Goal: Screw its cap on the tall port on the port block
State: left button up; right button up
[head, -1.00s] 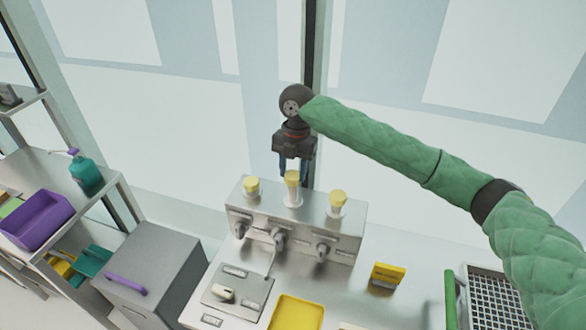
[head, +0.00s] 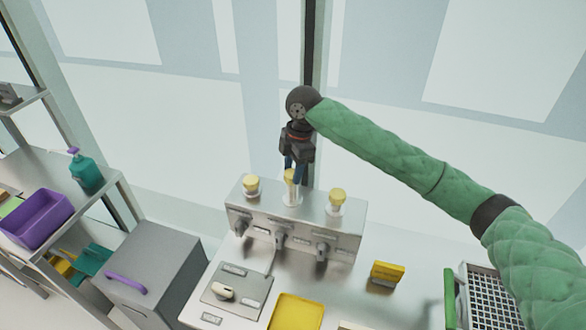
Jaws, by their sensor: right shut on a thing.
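The port block (head: 295,222) is a metal box on the bench with three ports along its top. The middle port (head: 291,195) stands tallest and has a yellow cap (head: 289,175) at its top. The left port has a yellow cap (head: 251,181), and the right port has one too (head: 338,195). My right gripper (head: 292,174) points down over the middle port and is shut on its yellow cap. One finger partly hides the cap, so I cannot tell how far it is threaded. My left gripper is not in view.
Valves line the block's front. A yellow tray (head: 296,312), a switch panel (head: 236,292) and a yellow sign (head: 386,272) are on the bench. A wire basket (head: 490,290) is at the right. A grey bin with a purple handle (head: 150,265) stands left.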

jog(key=o, duration=0.8)
jog(key=shift+w, duration=0.15)
jog(key=shift+o, duration=0.2)
jog(key=n, duration=0.6)
jog(key=shift+g+h, duration=0.3)
jog(key=shift+h, duration=0.1)
jog(key=n+b, duration=0.1)
jog(key=n, duration=0.5)
jog(key=shift+n+h, duration=0.4)
